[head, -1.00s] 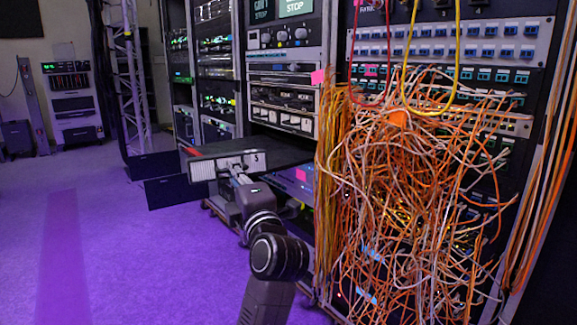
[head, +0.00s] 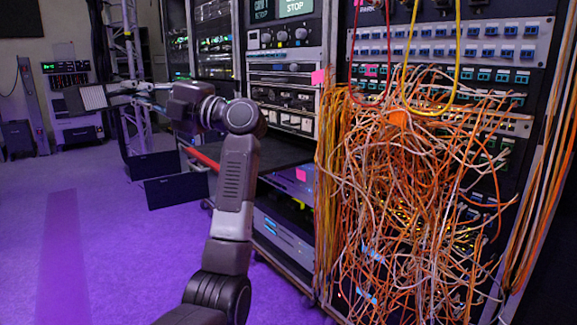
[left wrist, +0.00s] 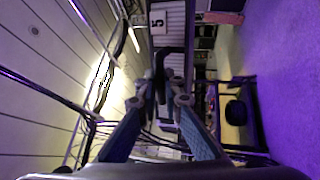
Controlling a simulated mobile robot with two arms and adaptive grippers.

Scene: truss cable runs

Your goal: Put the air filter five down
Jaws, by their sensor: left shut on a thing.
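Air filter five (head: 88,98) is a small grey pleated block with a dark frame, held in the air at the left of the head view. In the left wrist view its pleated face (left wrist: 172,22) shows at the top, with a label (left wrist: 158,21) reading 5 and a dark handle. My left gripper (left wrist: 166,88) is shut on the filter's handle. It also shows in the head view (head: 120,91), at the end of my outstretched arm. My right gripper is not in view.
A black shelf (head: 262,153) juts from the rack behind my arm, and its visible top looks bare. Tangled orange and white cables (head: 400,200) hang at the right. Dark low panels (head: 177,190) stand by the truss (head: 130,80). Purple floor (head: 110,250) is open at the left.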

